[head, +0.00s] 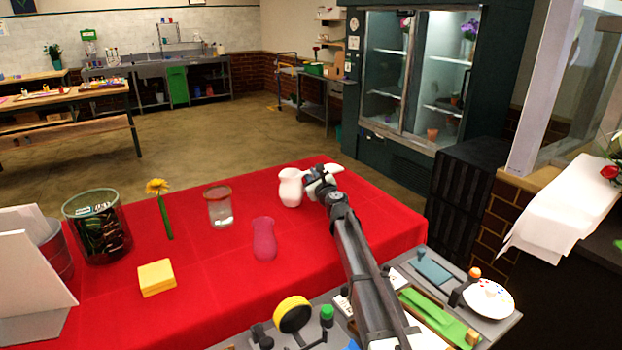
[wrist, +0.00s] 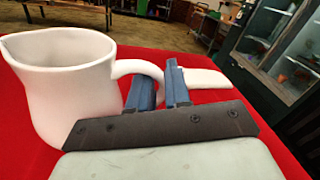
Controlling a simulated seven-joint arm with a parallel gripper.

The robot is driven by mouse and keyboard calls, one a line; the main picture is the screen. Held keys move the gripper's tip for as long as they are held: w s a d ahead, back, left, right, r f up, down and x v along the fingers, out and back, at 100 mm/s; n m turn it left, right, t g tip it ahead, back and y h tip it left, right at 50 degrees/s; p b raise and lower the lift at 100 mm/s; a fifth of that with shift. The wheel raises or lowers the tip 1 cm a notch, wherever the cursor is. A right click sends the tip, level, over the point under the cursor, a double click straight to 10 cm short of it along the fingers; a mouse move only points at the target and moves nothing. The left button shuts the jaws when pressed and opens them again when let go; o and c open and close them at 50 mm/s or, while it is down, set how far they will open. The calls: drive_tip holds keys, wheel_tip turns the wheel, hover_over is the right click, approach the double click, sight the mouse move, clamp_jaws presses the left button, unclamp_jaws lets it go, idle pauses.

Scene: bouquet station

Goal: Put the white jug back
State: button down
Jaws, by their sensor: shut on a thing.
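The white jug (head: 290,188) stands upright on the red-covered table, toward its far right part. It fills the left of the wrist view (wrist: 62,85), with its spout at the left and its handle (wrist: 140,68) at the right. My gripper (head: 318,181) is at the jug's right side. In the wrist view its two blue fingers (wrist: 160,90) are at the handle, shut on it. The exact contact between the fingers and the handle is partly hidden. The jug's lower part is hidden behind my gripper in the wrist view.
A pink vase (head: 264,240) and a glass jar with a reddish rim (head: 220,207) stand left of the jug. A yellow flower (head: 158,188), a yellow block (head: 156,278) and a green-tinted glass container (head: 97,228) are farther left. The red cloth (head: 385,205) right of my gripper is clear.

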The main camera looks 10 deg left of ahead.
drive_tip(key=shift+f, duration=0.25)
drive_tip(key=shift+f, duration=0.15)
drive_tip(key=c, duration=1.1)
unclamp_jaws()
drive_tip(key=shift+s+d, duration=0.2)
drive_tip(key=shift+s, duration=0.1)
drive_tip(key=v, duration=1.1)
drive_tip(key=shift+s, duration=0.2)
